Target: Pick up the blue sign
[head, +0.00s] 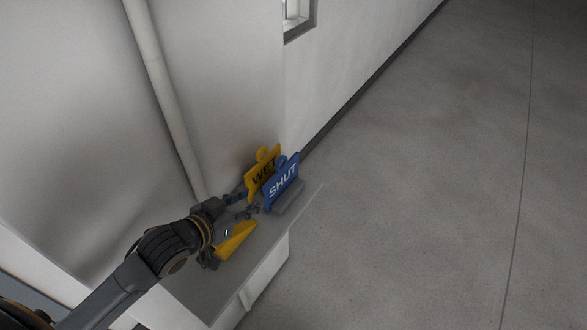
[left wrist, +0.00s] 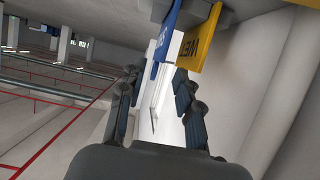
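The blue sign (head: 284,181), lettered SHUT, stands upright in a grey base on a shelf top in the head view. Its edge also shows at the top of the left wrist view (left wrist: 164,36). A yellow sign (head: 262,172), lettered WET, stands close behind it and shows in the left wrist view (left wrist: 201,40) beyond the right-hand finger. My left gripper (head: 248,204) is open and empty. Its fingers (left wrist: 156,76) point toward the signs, with the blue sign's edge ahead of the gap. Whether a finger touches either sign is unclear. My right gripper is not in view.
A yellow wedge-shaped piece (head: 235,241) lies on the shelf top (head: 207,286), partly hidden by my left gripper. A pale wall with a vertical pipe (head: 162,83) rises behind the shelf. The grey floor (head: 430,200) at right is clear.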

